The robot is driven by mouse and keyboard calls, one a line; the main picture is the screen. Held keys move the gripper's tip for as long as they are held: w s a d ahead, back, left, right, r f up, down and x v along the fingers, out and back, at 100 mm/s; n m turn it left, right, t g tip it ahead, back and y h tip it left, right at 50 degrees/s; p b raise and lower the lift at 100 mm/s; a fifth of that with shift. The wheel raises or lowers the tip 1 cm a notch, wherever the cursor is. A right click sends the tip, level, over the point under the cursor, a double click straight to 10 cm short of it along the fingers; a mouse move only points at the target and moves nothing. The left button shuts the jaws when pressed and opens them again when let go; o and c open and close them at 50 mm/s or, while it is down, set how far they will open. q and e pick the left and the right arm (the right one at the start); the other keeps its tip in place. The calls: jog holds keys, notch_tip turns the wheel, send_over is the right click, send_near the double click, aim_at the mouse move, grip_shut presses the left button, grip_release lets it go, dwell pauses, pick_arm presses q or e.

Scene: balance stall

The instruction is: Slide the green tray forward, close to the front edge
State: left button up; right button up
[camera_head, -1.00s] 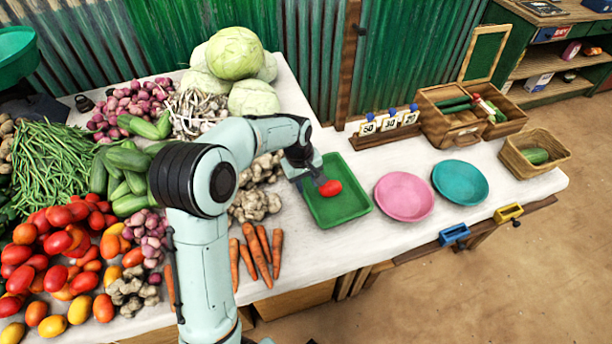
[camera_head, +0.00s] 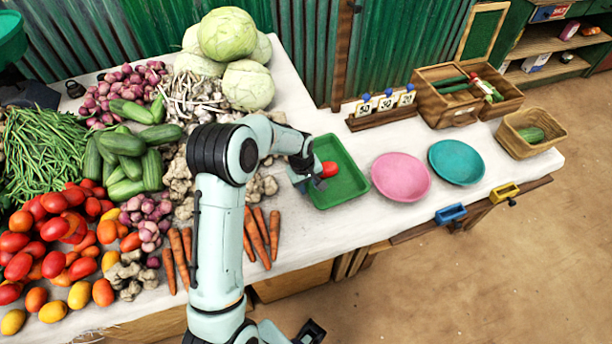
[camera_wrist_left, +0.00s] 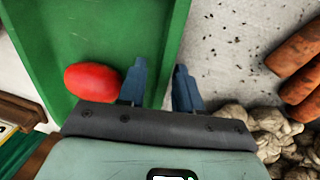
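The green tray (camera_head: 350,192) lies on the white table, left of the pink plate, with clear cloth between it and the front edge. A red tomato (camera_head: 329,169) sits inside it near the left wall; it also shows in the left wrist view (camera_wrist_left: 92,79). My left gripper (camera_head: 301,183) is down at the tray's left wall. In the left wrist view my left gripper (camera_wrist_left: 160,70) has one finger inside the tray and one outside, with the wall between and the fingers apart. Whether either finger touches the wall is unclear.
The pink plate (camera_head: 401,178) and teal plate (camera_head: 456,162) stand to the right. Carrots (camera_head: 258,237) lie left of the tray, with ginger (camera_head: 262,187) close beside it. The number-card stand (camera_head: 382,116) is behind. Blue (camera_head: 451,214) and yellow (camera_head: 504,192) holders hang at the front edge.

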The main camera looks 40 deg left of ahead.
pick_arm(q)
jog(key=shift+w+f, duration=0.1)
jog(key=shift+f, duration=0.7)
grip_shut()
jog(key=shift+d, duration=0.1)
pick_arm(e)
jog(key=shift+d, duration=0.1)
